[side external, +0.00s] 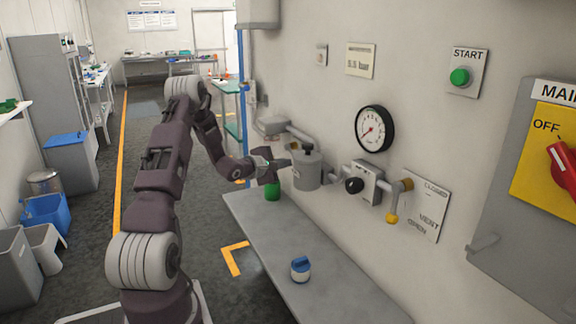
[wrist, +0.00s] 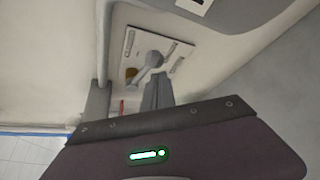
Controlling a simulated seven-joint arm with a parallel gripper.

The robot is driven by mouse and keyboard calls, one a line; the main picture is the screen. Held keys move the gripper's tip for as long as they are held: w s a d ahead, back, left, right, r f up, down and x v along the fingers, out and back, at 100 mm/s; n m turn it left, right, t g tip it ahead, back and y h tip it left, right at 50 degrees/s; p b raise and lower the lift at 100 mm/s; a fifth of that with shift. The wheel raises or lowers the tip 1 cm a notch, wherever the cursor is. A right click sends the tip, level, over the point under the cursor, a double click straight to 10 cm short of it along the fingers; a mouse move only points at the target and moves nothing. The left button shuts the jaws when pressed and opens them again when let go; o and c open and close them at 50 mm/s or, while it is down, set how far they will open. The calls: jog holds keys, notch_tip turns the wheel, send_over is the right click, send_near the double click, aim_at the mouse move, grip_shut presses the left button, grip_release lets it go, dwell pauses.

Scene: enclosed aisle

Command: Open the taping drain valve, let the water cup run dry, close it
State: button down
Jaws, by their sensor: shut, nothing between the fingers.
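My gripper (side external: 280,163) is shut and empty, at the end of the outstretched arm, just left of a grey lidded canister (side external: 307,171) on the wall piping. A green cylinder (side external: 272,190) is just below it at the bench edge; whether it is the water cup is unclear. I cannot tell which fitting is the taping drain valve. In the wrist view, grey finger parts (wrist: 157,93) point at a pale plate (wrist: 155,50) with a grey lever-like part; contact is unclear.
A valve with a black knob (side external: 354,185) and a round gauge (side external: 374,129) are on the wall. A grey cabinet with a red switch (side external: 565,165) stands out at right.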

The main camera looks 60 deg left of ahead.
jog(key=a+r+v, duration=0.1)
jog(key=v, duration=0.7)
jog(key=shift+d, duration=0.1)
